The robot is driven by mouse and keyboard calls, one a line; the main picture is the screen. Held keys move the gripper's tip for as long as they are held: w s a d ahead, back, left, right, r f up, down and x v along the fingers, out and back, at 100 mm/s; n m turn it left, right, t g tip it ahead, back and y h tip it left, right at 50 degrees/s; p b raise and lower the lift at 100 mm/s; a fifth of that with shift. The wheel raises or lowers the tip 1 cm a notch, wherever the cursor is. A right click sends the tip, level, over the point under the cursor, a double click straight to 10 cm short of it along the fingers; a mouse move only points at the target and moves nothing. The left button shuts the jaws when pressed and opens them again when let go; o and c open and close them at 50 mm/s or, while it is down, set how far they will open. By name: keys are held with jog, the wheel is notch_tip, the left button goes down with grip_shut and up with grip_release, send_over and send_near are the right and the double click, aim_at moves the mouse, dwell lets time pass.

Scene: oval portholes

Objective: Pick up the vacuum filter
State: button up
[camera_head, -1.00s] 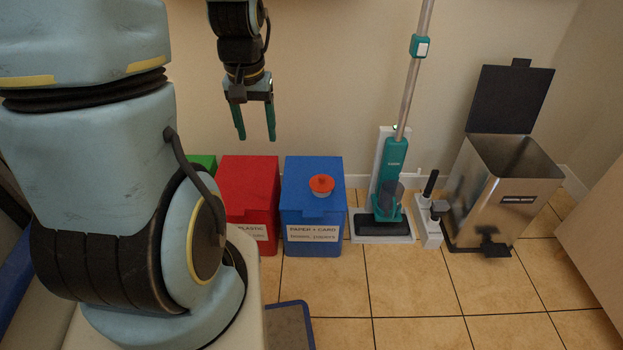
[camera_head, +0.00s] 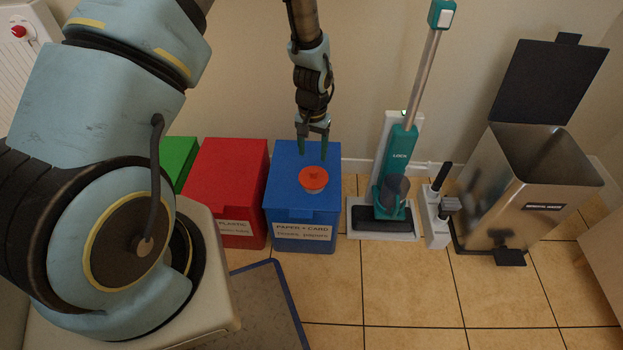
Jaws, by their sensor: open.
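The vacuum filter (camera_head: 313,179), a small round piece with an orange-red top and a paler lower part, sits on the lid of the blue paper and card bin (camera_head: 306,224). My gripper (camera_head: 313,153) points down with its two green fingers apart and nothing between them. In the picture its fingertips are just above and behind the filter, over the back part of the blue lid. I cannot tell the exact height of the fingertips over the lid. The filter is in full view.
A red plastic bin (camera_head: 228,185) and a green bin (camera_head: 179,160) stand left of the blue one. A teal upright vacuum (camera_head: 399,160) stands in its dock to the right, beside a metal bin (camera_head: 525,190) with its lid raised. Tiled floor (camera_head: 400,290) in front is clear.

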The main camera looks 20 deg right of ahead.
aim_at(313, 170)
jog(key=shift+s+f+b, duration=0.15)
jog(key=shift+f+b, duration=0.05)
jog(key=shift+f, duration=1.5)
jog(key=shift+s+f+b, duration=0.15)
jog(key=shift+f+b, duration=0.05)
jog(key=shift+f, duration=1.5)
grip_shut()
